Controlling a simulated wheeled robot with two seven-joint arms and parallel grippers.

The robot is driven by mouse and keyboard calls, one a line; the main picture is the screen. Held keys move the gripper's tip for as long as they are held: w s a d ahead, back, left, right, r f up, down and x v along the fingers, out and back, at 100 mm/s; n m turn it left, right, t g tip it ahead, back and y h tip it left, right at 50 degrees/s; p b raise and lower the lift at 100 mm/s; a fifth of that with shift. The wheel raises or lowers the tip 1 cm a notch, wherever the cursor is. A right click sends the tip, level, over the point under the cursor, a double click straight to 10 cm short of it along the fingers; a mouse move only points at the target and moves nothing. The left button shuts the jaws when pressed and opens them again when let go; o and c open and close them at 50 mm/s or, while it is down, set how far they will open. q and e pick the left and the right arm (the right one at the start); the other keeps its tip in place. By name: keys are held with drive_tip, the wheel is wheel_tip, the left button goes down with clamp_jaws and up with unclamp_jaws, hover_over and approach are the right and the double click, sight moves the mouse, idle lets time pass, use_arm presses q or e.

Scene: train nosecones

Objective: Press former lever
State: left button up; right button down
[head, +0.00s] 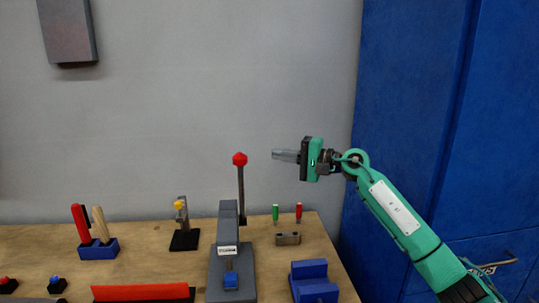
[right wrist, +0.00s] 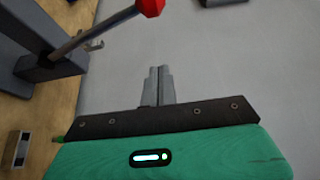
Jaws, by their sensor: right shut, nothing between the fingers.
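The former (head: 228,262) is a grey press standing on the wooden bench. Its lever (head: 241,190) stands upright and ends in a red knob (head: 239,158). In the right wrist view the lever (right wrist: 97,33) slants up to the red knob (right wrist: 151,6) at the top edge. My right gripper (head: 276,155) is shut and empty. It points left in the head view, at about the knob's height and a little to its right, apart from it. In the right wrist view its fingertips (right wrist: 160,70) are together. My left gripper is not in view.
The wooden bench (head: 150,262) also holds a blue holder (head: 97,249) with red and tan handles, a yellow-topped clamp (head: 182,222), a blue block (head: 313,280), and green (head: 275,213) and red (head: 299,211) handled tools. Blue cabinets (head: 420,110) stand right.

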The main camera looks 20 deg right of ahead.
drive_tip(key=w+a+p, duration=0.2)
drive_tip(key=a+p, duration=0.5)
drive_tip(key=a, duration=0.1)
drive_tip(key=shift+w, duration=0.25)
